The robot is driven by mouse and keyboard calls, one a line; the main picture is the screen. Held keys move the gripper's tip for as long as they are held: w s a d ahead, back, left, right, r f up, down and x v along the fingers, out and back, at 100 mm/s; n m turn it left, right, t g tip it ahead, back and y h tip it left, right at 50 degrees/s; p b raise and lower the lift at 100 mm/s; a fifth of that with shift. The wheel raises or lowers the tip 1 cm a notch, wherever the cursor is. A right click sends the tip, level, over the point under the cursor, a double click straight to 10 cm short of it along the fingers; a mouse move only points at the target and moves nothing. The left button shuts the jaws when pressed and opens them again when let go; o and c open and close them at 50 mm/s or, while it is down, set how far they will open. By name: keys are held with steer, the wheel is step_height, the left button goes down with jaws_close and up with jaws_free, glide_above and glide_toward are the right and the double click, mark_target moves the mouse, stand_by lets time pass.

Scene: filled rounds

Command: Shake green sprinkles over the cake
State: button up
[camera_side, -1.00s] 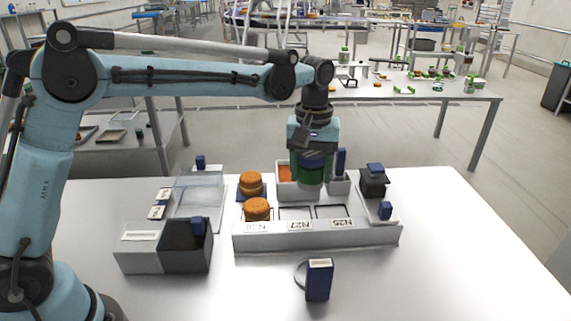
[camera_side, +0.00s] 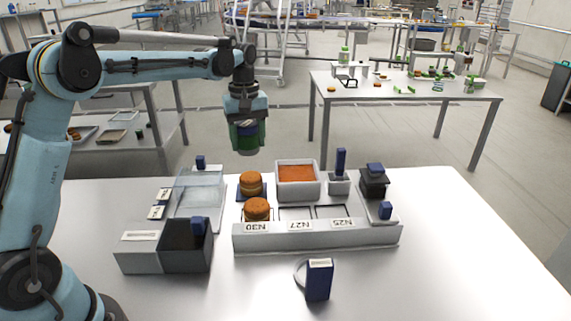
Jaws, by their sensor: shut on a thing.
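My gripper (camera_side: 246,118) is shut on a green shaker (camera_side: 248,139), a green cylinder with a paler bottom. It holds the shaker roughly upright in the air, well above the table. Two round orange-brown cakes stand below it in the picture. The rear cake (camera_side: 251,180) sits on a dark blue base. The front cake (camera_side: 257,208) sits at the left end of the grey rack (camera_side: 315,238), behind the label N30. The shaker appears above the rear cake in the picture, with a clear gap. Any sprinkles are too small to tell.
A white tub (camera_side: 298,196) with orange filling stands behind the rack. Beside it is a small grey holder (camera_side: 340,186) with a blue handle. A grey-black bin (camera_side: 184,260) stands at left, a dark blue box (camera_side: 319,279) in front. The table's right side is clear.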

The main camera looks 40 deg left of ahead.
mark_target(252, 153)
steer(key=shift+f, duration=2)
steer(key=shift+a, duration=0.5)
stand_by(0.3)
stand_by(1.1)
steer(key=shift+d, duration=1.05)
stand_by(0.5)
steer(key=shift+r, duration=0.75)
stand_by(1.0)
steer(key=shift+r, duration=0.35)
steer(key=shift+r, duration=0.8)
